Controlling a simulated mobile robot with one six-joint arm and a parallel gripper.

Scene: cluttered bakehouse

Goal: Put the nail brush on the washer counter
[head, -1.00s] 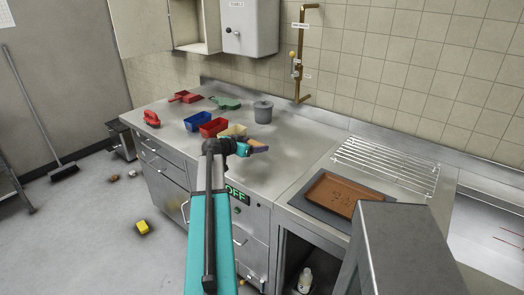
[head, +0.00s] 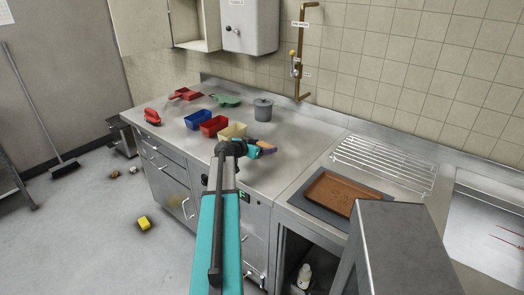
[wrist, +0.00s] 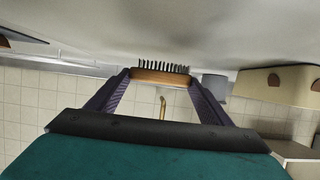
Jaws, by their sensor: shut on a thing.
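The nail brush (wrist: 160,76) has a brown wooden back and dark bristles. My gripper (wrist: 160,84) is shut on it, with one finger at each end of the wooden back in the wrist view. In the head view my gripper (head: 257,148) and the small brown brush (head: 268,150) are over the steel counter (head: 290,138), in front of the bins. I cannot tell whether the brush touches the counter top. The wrist view is upside down, with the counter surface at the top and the bristles facing it.
Blue, red and cream bins (head: 233,131) stand just behind my gripper, with a grey lidded pot (head: 263,109) nearby. A red scoop (head: 185,94) and green item (head: 229,101) lie farther back. A brown tray (head: 332,192) and wire rack (head: 385,165) are right. Counter right of the brush is clear.

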